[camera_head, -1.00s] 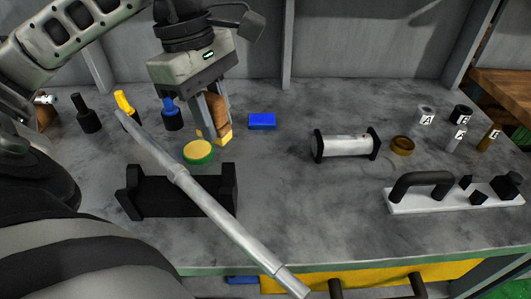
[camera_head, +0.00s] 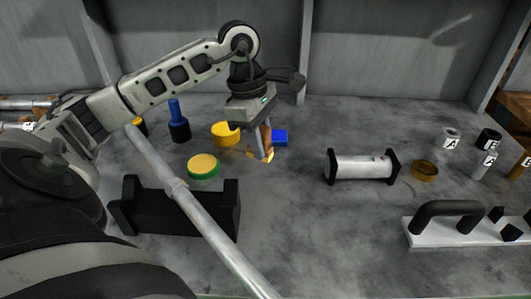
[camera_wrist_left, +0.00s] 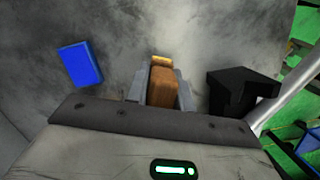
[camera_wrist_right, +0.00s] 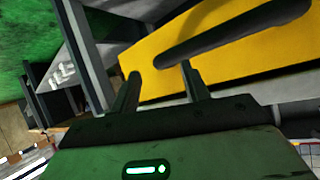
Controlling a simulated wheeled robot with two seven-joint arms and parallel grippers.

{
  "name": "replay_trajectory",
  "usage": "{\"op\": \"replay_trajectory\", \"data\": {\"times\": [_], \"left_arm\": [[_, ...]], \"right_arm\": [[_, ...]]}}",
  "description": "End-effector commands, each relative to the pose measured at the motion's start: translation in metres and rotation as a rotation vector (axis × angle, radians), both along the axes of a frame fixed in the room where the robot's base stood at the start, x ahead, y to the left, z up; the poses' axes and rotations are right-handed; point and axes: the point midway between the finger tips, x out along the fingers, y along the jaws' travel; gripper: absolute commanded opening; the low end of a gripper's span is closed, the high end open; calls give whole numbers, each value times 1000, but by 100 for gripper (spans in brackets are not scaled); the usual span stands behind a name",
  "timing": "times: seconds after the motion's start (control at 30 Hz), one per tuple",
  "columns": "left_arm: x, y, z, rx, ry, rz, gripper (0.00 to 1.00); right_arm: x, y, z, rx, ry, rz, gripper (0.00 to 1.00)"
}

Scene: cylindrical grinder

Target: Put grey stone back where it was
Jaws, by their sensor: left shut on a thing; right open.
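My left gripper (camera_head: 262,157) is low over the middle of the bench, shut on a brown block (camera_head: 265,137) with a yellowish end. The brown block (camera_wrist_left: 162,85) also shows between the fingers in the left wrist view. I cannot tell whether its lower end touches the bench. I cannot make out a separate grey stone. A blue block (camera_head: 280,138) lies just behind and right of the left gripper. My right gripper (camera_wrist_right: 160,85) is open and empty in the right wrist view, facing a yellow panel (camera_wrist_right: 215,55) with a dark handle.
A yellow round piece (camera_head: 225,131) and a green-rimmed yellow disc (camera_head: 204,166) lie left of the left gripper. A black stand (camera_head: 150,212) has a long grey rod (camera_head: 205,210) crossing over it.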

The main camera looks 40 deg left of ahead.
Motion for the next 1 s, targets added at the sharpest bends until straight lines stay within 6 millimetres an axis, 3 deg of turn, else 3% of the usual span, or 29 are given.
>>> {"op": "replay_trajectory", "data": {"times": [0.33, 0.53, 0.9, 0.93, 1.0], "left_arm": [[19, 6, -25, -1, 0, 1, 0], [19, 7, -53, 0, 1, 0, 0], [19, 7, -59, 1, -2, -1, 0], [19, 7, -59, 2, -2, -1, 26], [19, 7, -58, 0, -1, 0, 45]], "right_arm": [[0, 0, 0, -1, -1, 0, 46], [1, 0, 2, -1, -3, -2, 46], [1, -1, -3, -2, -4, -1, 46], [1, -1, -3, -2, -4, -1, 46], [1, -1, -1, -2, -4, -1, 46]]}}
